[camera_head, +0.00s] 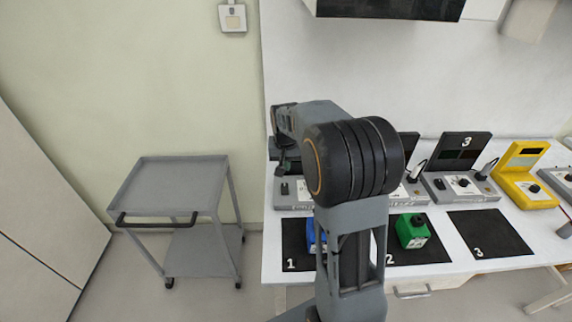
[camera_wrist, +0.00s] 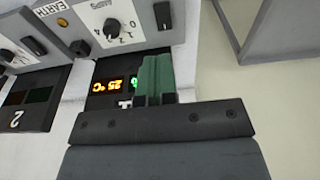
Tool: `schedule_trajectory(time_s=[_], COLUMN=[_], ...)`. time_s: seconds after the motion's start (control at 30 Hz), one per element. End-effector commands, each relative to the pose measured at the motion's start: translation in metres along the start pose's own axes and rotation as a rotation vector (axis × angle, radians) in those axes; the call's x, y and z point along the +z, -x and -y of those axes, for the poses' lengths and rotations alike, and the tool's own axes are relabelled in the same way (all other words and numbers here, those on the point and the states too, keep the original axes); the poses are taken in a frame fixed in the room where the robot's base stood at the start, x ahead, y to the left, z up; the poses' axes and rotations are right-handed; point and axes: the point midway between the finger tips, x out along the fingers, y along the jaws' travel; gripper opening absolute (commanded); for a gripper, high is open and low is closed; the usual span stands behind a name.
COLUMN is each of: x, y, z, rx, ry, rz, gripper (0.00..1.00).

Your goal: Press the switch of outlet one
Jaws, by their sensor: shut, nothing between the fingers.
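Station one's grey unit (camera_wrist: 140,40) fills the top of the wrist view, which looks upside down. It has a black rocker switch (camera_wrist: 162,15) beside a dial with numbers. In the head view, the unit's front (camera_head: 290,203) shows left of my arm, with the dark switch (camera_head: 285,188) on it. My gripper (camera_wrist: 155,58) is shut and empty, its greenish fingers in front of the unit's lit display (camera_wrist: 108,85). The display reads 25 °C in orange, with a green digit partly hidden by the fingers. In the head view my gripper (camera_head: 284,168) is above the unit. Contact cannot be told.
A blue block (camera_head: 311,236) on mat 1 is partly hidden by my arm; a green block (camera_head: 412,231) sits on mat 2. Mat 3 (camera_head: 488,235) is empty. More grey units and a yellow unit (camera_head: 528,178) stand to the right. A grey cart (camera_head: 170,185) stands left.

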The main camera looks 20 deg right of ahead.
Motion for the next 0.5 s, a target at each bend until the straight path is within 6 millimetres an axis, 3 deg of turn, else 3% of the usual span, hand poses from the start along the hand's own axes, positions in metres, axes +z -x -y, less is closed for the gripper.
schedule_trajectory(time_s=[0.23, 0.5], x=[-0.008, -0.02], y=[-0.013, -0.008], z=[0.002, 0.003], rx=[-0.002, 0.0], ry=[0.062, 0.572], rz=[-0.01, -0.014], gripper=[0.0, 0.0])
